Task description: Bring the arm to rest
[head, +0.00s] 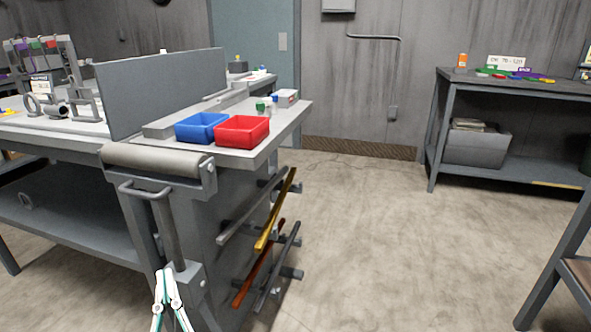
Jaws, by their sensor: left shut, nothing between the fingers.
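My left gripper (166,273) shows at the bottom edge of the head view, left of the middle. It is white with green strips, and its fingers come together at the tips, shut and empty. It is in front of the grey end post of the workbench (142,225). I cannot tell how far it is from the post. The rest of the left arm is out of the picture. My right gripper is not in view.
A blue bin (201,127) and a red bin (241,131) sit on the bench top. Bars, including a yellow bar (275,211), hang on the bench's right side. A shelf table (437,125) stands back right. The floor (365,235) between is clear.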

